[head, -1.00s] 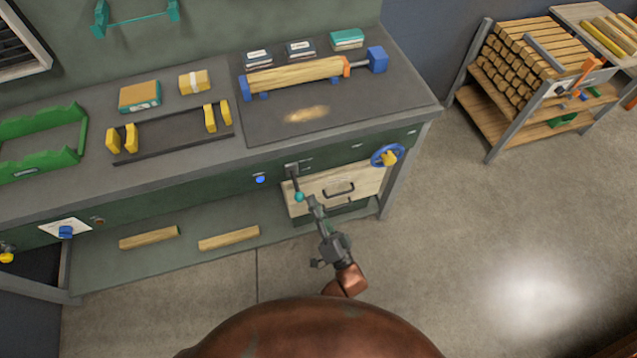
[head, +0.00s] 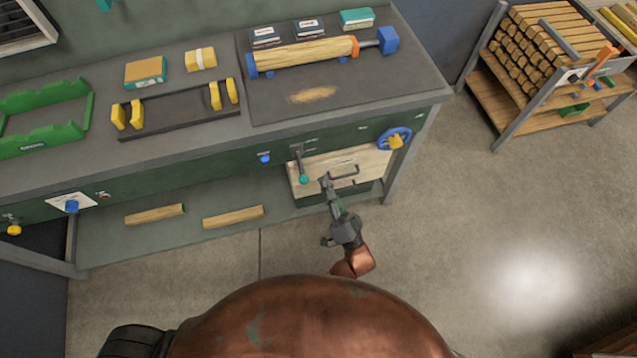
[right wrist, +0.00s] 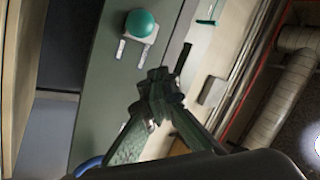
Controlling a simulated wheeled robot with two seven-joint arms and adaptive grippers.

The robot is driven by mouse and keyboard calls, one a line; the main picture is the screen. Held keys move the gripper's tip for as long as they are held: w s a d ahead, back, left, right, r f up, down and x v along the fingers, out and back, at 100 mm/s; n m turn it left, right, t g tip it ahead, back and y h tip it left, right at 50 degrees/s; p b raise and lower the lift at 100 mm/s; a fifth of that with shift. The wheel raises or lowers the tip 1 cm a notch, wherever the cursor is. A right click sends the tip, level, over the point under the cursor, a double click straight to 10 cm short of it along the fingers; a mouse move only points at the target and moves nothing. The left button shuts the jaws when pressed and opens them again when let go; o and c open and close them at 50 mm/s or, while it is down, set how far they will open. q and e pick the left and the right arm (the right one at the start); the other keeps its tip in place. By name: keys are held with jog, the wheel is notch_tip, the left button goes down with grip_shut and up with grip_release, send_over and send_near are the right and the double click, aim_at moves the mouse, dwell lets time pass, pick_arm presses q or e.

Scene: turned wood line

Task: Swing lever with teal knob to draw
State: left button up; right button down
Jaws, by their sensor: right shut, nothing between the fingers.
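The lever's teal knob (head: 303,180) hangs at the lower end of a short dark arm on the bench's green front panel. The arm points down and leans slightly right. The knob also shows in the right wrist view (right wrist: 141,23), at the upper left, beyond the fingers. My right gripper (head: 325,182) is shut and empty, just right of the knob, with a small gap between them in the head view. Its dark fingers (right wrist: 160,82) meet in the right wrist view, apart from the knob. The markings beside the lever are too small to read. My left gripper is out of view.
A pale drawer with a handle (head: 344,174) sits behind my right gripper. A blue handwheel (head: 393,138) is to its right and a blue button (head: 265,158) left of the lever.

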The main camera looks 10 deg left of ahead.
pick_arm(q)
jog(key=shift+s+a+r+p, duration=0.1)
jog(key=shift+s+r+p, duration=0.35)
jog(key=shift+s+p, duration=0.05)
pick_arm(e)
jog(key=v, duration=1)
jog(key=shift+d+r, duration=0.15)
jog(key=shift+d, duration=0.25)
